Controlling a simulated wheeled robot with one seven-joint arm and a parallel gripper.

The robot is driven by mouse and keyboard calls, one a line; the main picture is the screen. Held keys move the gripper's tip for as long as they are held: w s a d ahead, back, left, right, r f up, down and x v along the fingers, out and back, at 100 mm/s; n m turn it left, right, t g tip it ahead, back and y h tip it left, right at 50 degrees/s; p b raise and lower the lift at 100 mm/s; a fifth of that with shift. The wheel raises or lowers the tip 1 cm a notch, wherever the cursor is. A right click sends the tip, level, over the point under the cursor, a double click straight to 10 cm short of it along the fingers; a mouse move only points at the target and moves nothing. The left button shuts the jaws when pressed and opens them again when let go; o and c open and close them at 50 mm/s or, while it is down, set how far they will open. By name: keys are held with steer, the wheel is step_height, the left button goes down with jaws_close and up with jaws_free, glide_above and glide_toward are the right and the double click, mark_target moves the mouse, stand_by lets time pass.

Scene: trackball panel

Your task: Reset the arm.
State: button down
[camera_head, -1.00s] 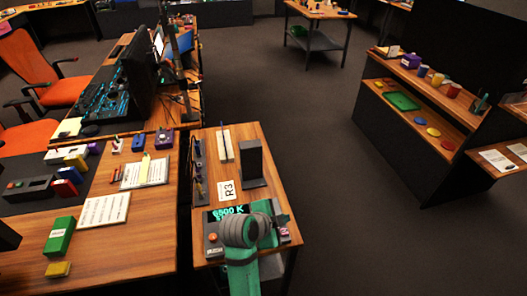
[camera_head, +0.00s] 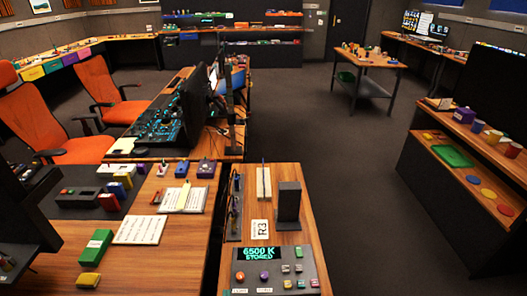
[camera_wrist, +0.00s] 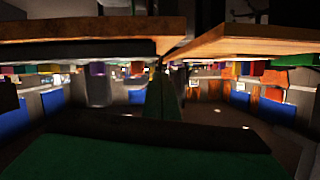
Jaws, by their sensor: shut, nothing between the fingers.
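My gripper (camera_wrist: 162,98) shows in the wrist view as a dark green upright shape with its fingers together and nothing held. My arm and gripper are out of the head view. The trackball panel (camera_head: 303,267) lies at the near end of the narrow wooden table and is uncovered. Its display (camera_head: 258,254) reads "6500 K STORED" in green. An orange ball (camera_head: 239,277), a purple ball (camera_head: 264,275) and several small buttons sit below and beside the display. In the wrist view, wooden tabletop edges (camera_wrist: 80,30) are above the gripper, which appears low, below tabletop height.
A black upright block (camera_head: 288,203) and an R3 card (camera_head: 261,232) stand and lie behind the panel. A cluttered desk (camera_head: 130,262) is at left, with orange chairs (camera_head: 78,148) behind it. A shelf unit (camera_head: 450,185) is at right. The floor (camera_head: 355,190) between is clear.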

steer(key=s+d+r, duration=0.2)
steer(key=s+d, duration=0.1)
steer(key=s, duration=0.6)
steer(key=s+d+r+h, duration=0.1)
steer(key=s+d, duration=0.3)
steer(key=s, duration=0.6)
steer(key=s+d+r+t+h, duration=0.1)
steer(key=s+d, duration=0.3)
steer(key=s, duration=0.6)
steer(key=shift+r, duration=0.85)
steer(key=shift+a+n, duration=0.1)
steer(key=shift+n, duration=0.2)
